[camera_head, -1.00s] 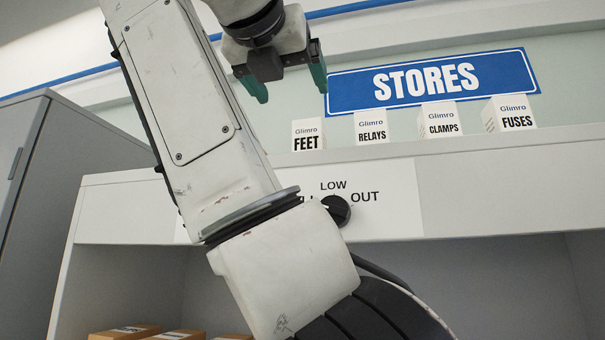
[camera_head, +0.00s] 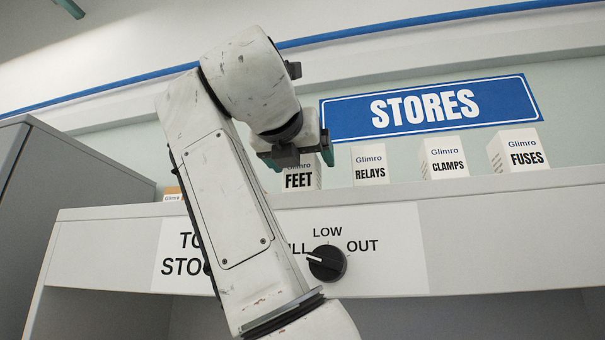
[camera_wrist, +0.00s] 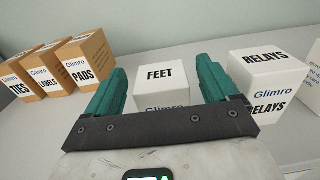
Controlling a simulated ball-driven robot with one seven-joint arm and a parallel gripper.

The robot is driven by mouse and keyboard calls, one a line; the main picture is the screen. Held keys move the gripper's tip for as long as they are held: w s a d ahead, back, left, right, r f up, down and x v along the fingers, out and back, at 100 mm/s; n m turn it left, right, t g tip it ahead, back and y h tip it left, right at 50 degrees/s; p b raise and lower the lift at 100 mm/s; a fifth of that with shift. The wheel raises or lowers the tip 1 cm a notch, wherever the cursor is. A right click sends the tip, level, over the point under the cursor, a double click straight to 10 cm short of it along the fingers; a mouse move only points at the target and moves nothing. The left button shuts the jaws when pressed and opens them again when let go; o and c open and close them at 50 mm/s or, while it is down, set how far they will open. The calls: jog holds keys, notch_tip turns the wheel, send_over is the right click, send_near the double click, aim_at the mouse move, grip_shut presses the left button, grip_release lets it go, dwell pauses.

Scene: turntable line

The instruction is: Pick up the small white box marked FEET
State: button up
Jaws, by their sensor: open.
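The small white FEET box (camera_head: 299,180) stands on the top of the shelf unit, its upper part partly hidden by my gripper in the head view. In the wrist view the FEET box (camera_wrist: 161,86) sits between and just beyond my two green fingers, with its top label readable. My gripper (camera_head: 297,152) is open, with one finger on each side of the box in the wrist view (camera_wrist: 160,88). I cannot tell whether the fingers touch the box.
The white RELAYS box (camera_wrist: 268,82) stands close right of my right finger. Brown boxes, including PADS (camera_wrist: 85,62), stand to the left. CLAMPS (camera_head: 444,161) and FUSES (camera_head: 517,154) boxes stand farther right. A black knob (camera_head: 327,263) is on the front panel below.

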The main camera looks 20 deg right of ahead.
jog(key=shift+w+d, duration=0.45)
jog(key=shift+w, duration=0.05)
jog(key=shift+c, duration=0.3)
jog(key=c, duration=1.1)
